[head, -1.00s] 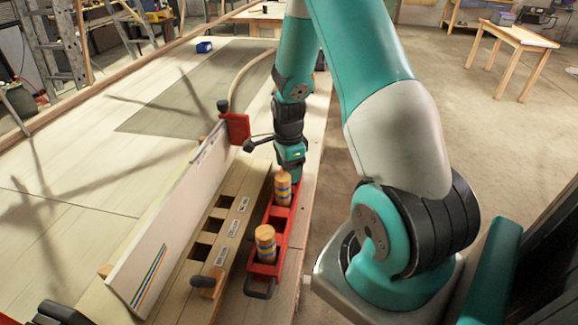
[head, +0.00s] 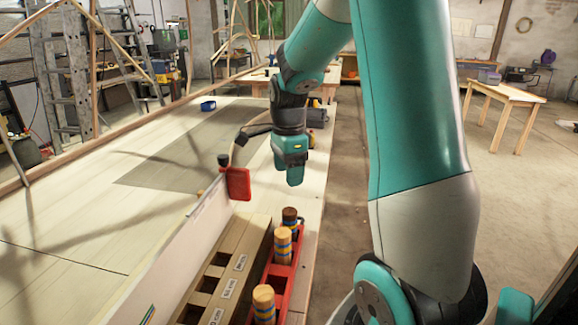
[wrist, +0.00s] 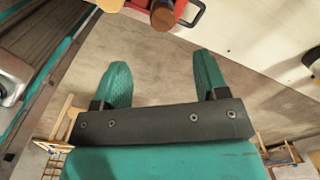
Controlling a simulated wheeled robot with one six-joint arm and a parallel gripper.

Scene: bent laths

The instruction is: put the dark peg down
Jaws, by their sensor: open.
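The dark peg (head: 290,217) stands upright at the far end of the red tray (head: 285,272), dark brown with a band near its top. Two lighter pegs with blue and yellow bands, a middle one (head: 282,246) and a near one (head: 263,302), stand in the same tray. My gripper (head: 295,180) is above and beyond the dark peg, clear of it. In the wrist view my gripper (wrist: 162,82) has its two fingers wide apart with nothing between them. The dark peg (wrist: 163,20) also shows there, beyond the fingertips at the top edge.
A wooden block with square holes and labels (head: 228,272) lies left of the tray, beside a long white board (head: 178,262). A red clamp (head: 238,184) stands at the board's far end.

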